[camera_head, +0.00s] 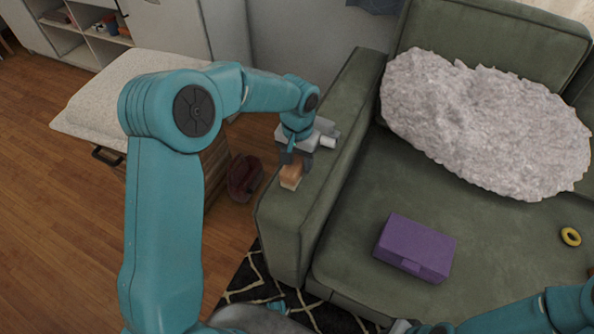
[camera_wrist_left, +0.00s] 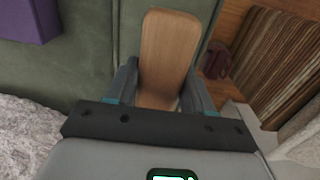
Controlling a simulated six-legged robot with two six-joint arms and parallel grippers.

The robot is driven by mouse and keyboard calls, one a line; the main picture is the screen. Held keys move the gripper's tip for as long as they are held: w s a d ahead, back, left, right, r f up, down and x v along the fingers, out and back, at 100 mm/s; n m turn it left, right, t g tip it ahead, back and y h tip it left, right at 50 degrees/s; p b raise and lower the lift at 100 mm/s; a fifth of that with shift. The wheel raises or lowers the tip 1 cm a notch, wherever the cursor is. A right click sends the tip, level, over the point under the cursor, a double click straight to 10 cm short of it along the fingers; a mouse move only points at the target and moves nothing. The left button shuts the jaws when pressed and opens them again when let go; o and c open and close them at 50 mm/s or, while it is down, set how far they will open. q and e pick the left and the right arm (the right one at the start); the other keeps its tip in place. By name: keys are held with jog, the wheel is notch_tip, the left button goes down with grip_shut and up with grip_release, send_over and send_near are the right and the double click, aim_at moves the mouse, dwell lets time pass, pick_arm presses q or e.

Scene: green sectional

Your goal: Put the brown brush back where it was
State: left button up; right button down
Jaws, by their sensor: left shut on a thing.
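The brown brush (camera_head: 291,175) is at the green sofa's left armrest (camera_head: 282,207). In the left wrist view the brush (camera_wrist_left: 167,52) shows as a flat wooden piece between the two fingers. My left gripper (camera_head: 295,157) is shut on the brush, with the arm reaching over from the left. The brush's lower end looks paler and is over the armrest top; I cannot tell whether it touches. My right arm shows at the lower right of the head view, but its fingertips are not clearly in view.
A purple box (camera_head: 414,247) and a yellow ring (camera_head: 570,237) lie on the sofa seat. A fluffy grey-white cushion (camera_head: 480,120) leans at the back. A dark red object (camera_head: 244,177) is on the floor left of the armrest, near a white-topped bench (camera_head: 90,105).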

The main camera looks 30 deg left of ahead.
pick_arm(q)
notch_tip(320, 180, down, 4)
jog(key=shift+s+r+b, duration=0.1)
jog(key=shift+r+b, duration=0.05)
jog(key=shift+b, duration=0.15)
jog(key=shift+f, duration=0.3)
jog(key=shift+r, duration=0.1)
jog(key=shift+f, duration=0.25)
jog(key=o, duration=1.1)
jog(key=shift+r, duration=0.1)
